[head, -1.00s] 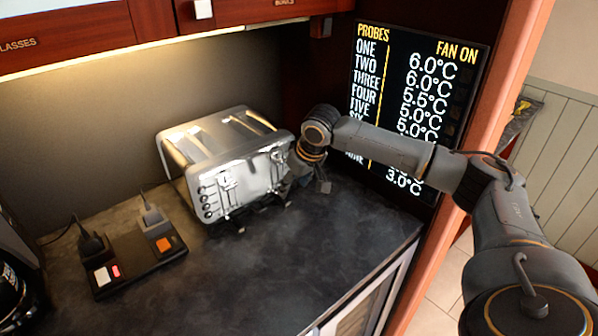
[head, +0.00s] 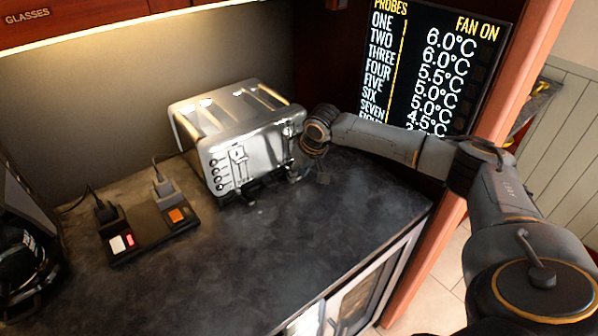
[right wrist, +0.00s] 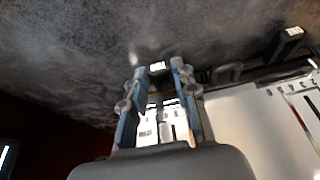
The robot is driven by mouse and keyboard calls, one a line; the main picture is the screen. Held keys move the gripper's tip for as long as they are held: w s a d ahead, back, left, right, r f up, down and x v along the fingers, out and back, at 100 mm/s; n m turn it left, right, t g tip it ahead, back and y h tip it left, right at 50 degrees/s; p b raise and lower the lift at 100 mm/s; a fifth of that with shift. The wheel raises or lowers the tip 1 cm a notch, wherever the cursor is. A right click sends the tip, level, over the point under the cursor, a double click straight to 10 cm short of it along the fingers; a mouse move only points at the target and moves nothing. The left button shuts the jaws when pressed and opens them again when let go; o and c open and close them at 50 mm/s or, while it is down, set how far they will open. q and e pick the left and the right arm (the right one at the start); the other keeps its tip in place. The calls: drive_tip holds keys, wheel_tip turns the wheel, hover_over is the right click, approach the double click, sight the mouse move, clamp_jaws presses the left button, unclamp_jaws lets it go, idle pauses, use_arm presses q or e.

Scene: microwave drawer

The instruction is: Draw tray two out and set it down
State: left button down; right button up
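A shiny metal toaster (head: 245,125) stands on the dark counter, with knobs and levers on its front. Dark handle-like parts (head: 225,198) show low along that front. My right gripper (head: 298,172) is at the toaster's lower right front corner, its fingers small and partly hidden in the head view. In the right wrist view the two fingers (right wrist: 158,78) stand apart, with a small white label (right wrist: 157,67) between their tips and a bright metal surface further in. Another dark handle (right wrist: 290,40) with a white label is to the right. My left gripper is not in view.
A black block (head: 150,228) with plugs and coloured switches sits left of the toaster. A black appliance (head: 25,245) stands at the far left. The counter (head: 270,265) in front of the toaster is clear. A probe display (head: 430,70) is behind my right arm.

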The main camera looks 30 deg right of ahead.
clamp_jaws()
drive_tip(key=shift+o, duration=0.6)
unclamp_jaws()
clamp_jaws()
